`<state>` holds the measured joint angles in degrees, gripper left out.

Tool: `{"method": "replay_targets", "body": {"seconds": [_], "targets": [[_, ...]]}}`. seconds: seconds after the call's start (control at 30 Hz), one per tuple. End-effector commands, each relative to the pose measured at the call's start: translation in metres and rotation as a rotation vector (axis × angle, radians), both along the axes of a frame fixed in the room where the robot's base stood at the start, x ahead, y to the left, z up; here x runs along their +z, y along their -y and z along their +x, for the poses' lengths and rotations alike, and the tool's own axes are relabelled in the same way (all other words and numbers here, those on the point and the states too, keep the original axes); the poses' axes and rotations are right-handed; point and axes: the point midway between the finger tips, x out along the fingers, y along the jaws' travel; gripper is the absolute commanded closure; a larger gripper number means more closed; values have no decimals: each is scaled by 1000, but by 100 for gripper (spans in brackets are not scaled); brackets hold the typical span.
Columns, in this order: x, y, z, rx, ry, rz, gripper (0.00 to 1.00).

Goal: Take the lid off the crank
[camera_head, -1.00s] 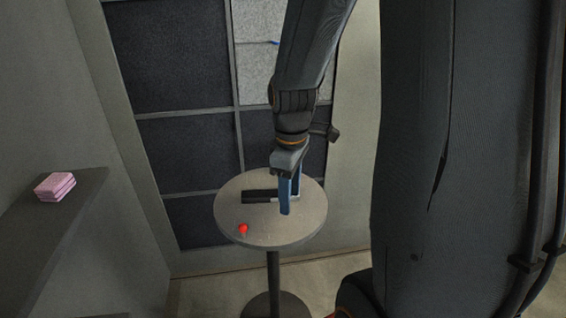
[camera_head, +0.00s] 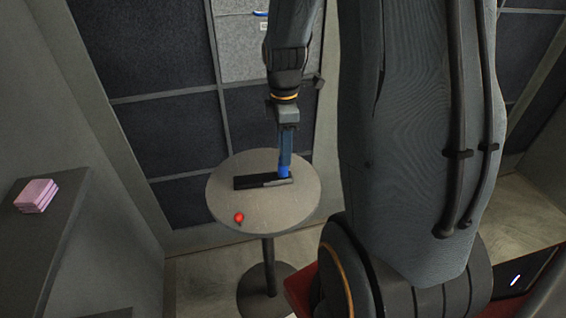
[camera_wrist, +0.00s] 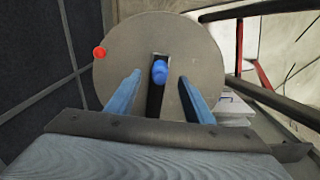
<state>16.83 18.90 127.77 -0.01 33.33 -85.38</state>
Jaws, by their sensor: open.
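The crank (camera_head: 246,183) is a dark bar with a grey end, lying on a small round grey table (camera_head: 228,207). A bright blue rounded piece (camera_wrist: 160,72) stands on the bar in the wrist view; I cannot tell for sure whether it is the lid. My gripper (camera_head: 284,170) points down over the grey end of the bar. In the wrist view its two blue fingers are open (camera_wrist: 159,76), one on each side of the blue piece with a gap on both sides. In the head view the fingers overlap and partly hide the blue piece.
A red knob-like piece (camera_head: 239,217) lies near the table's front edge, and also shows in the wrist view (camera_wrist: 99,53). A pink stack (camera_head: 37,195) sits on a dark shelf (camera_head: 62,212) at the left. A dark panelled wall (camera_head: 165,138) stands behind the table.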

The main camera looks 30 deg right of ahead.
Motion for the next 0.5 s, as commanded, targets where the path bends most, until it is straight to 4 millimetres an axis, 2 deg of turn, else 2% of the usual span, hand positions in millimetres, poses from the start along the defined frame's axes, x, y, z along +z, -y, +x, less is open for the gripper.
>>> {"method": "replay_targets", "body": {"seconds": [0.17, 0.5], "targets": [[-12, -1, 0, 1, -2, 1, 52], [-49, -1, -1, -3, -2, 1, 52]]}}
